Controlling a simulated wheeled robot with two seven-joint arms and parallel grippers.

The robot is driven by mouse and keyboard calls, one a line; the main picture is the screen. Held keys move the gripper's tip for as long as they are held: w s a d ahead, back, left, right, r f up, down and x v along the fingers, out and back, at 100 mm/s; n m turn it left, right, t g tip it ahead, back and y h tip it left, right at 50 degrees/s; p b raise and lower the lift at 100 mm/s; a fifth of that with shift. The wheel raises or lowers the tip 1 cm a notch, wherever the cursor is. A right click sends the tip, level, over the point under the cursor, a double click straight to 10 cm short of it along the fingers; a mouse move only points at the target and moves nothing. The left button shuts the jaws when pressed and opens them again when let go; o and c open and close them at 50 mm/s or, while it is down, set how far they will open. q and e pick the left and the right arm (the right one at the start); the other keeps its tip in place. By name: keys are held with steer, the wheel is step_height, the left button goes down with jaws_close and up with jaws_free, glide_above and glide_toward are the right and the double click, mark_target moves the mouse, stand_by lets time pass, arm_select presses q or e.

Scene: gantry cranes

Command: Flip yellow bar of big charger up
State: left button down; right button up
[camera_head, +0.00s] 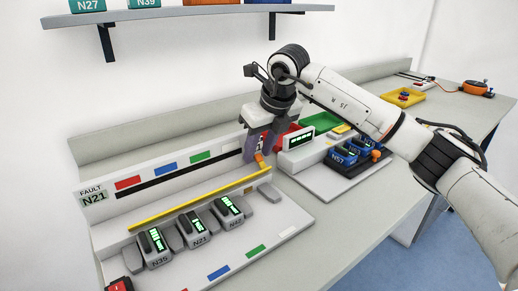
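The big charger (205,258) is the white station at left and centre, with a "FAULT N21" sign at its left end. Its yellow bar (190,204) lies low, running across just behind three grey batteries marked N35 (155,248), N21 (193,229) and one more (228,211). An orange tab (262,161) stands at the bar's right end. My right gripper (259,158) points down at this tab, with its two purplish fingers apart and the tab at the tips. Whether they touch it cannot be told. My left gripper is not in view.
A smaller charger (318,177) with blue batteries (345,153) stands to the right. Red and green bins (320,121) sit behind my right gripper. A yellow tray (403,97) and an orange tape measure (475,88) lie far right. A shelf (190,12) hangs above.

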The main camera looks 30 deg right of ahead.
steer(key=shift+r, duration=0.15)
steer(key=v, duration=1)
steer(key=shift+s, duration=0.1)
